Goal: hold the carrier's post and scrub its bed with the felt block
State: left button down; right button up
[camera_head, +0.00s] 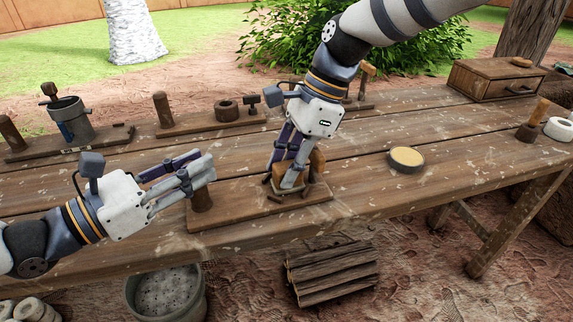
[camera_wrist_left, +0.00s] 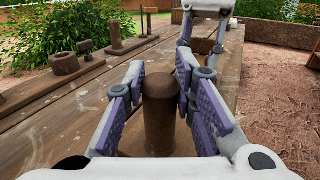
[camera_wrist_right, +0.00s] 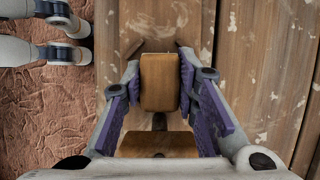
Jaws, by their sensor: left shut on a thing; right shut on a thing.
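The carrier (camera_head: 237,213) is a wooden board near the front edge of the workbench, with an upright round post at its left end. My left gripper (camera_head: 203,177) is shut on the post (camera_wrist_left: 160,110), with purple pads on both sides of it. My right gripper (camera_head: 287,181) points down over the right part of the carrier. It is shut on the felt block (camera_wrist_right: 160,82), a tan block between its pads in the right wrist view. The block is over the bed, largely hidden by the fingers in the head view; I cannot tell whether it touches.
Behind stand other wooden carriers (camera_head: 190,127) with posts, and one with a grey cup (camera_head: 70,118). A round dish (camera_head: 406,159) is to the right. A wooden box (camera_head: 495,78) stands at the back right. The bench between carrier and dish is clear.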

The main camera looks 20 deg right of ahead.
jog(key=shift+a, duration=0.2)
dwell(0.6)
jog(key=shift+d, duration=0.25)
jog(key=shift+a, duration=0.15)
jog(key=shift+a, duration=0.3)
jog(key=shift+d, duration=0.15)
dwell(0.4)
jog(key=shift+d, duration=0.25)
jog(key=shift+a, duration=0.15)
jog(key=shift+a, duration=0.25)
jog(key=shift+f, duration=0.1)
